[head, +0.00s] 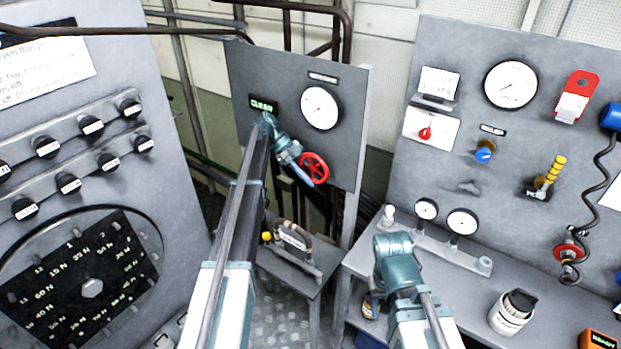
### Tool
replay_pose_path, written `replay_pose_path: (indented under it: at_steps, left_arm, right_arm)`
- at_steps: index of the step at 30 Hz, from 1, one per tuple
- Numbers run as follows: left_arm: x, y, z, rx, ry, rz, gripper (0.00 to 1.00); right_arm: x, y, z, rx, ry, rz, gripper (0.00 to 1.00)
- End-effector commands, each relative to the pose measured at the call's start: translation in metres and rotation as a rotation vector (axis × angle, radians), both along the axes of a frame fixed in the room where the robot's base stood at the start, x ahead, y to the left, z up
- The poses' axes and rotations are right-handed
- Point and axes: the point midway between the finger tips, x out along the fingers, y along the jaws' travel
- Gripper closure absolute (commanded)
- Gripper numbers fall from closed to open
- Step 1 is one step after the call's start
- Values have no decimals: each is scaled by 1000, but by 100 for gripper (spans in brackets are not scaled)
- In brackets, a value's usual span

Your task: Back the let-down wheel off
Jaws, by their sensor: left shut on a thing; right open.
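The red let-down wheel (315,168) sits on the front of the grey upright panel (352,95) in the middle. My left gripper (304,178) is shut on the left side of its rim, with the arm reaching up from below. The fingers hide part of that side of the wheel. A round white gauge (320,107) is above the wheel, and a small lit green sign (262,104) is at upper left of it. My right gripper (398,278) is open and empty in front of the right bench, away from the wheel; its fingertips are hard to make out.
A small grey stand (290,262) with a hose-fitted device stands below the wheel. The right bench (450,290) carries two small gauges and a white jar (512,312). A switch console (75,165) fills the left. Dark pipes run above the panel.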

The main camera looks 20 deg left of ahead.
Motion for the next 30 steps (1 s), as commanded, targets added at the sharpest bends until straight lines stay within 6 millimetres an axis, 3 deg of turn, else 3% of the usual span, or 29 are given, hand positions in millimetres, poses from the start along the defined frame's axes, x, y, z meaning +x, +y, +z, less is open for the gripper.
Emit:
replay_pose_path:
  at_steps: [7,8,11,25,30]
  left_arm:
    - [-6,5,0,3,7,-1,100]
    - [-6,5,0,3,7,-1,70]
    - [-5,4,0,2,6,-1,53]
    - [-2,1,1,0,3,-2,53]
    - [1,9,12,0,3,0,53]
  right_arm:
    - [0,0,0,0,0,0,50]
    - [0,0,0,0,0,0,50]
    - [0,0,0,0,0,0,50]
    - [0,0,1,0,0,0,50]
    - [0,0,12,0,0,-2,50]
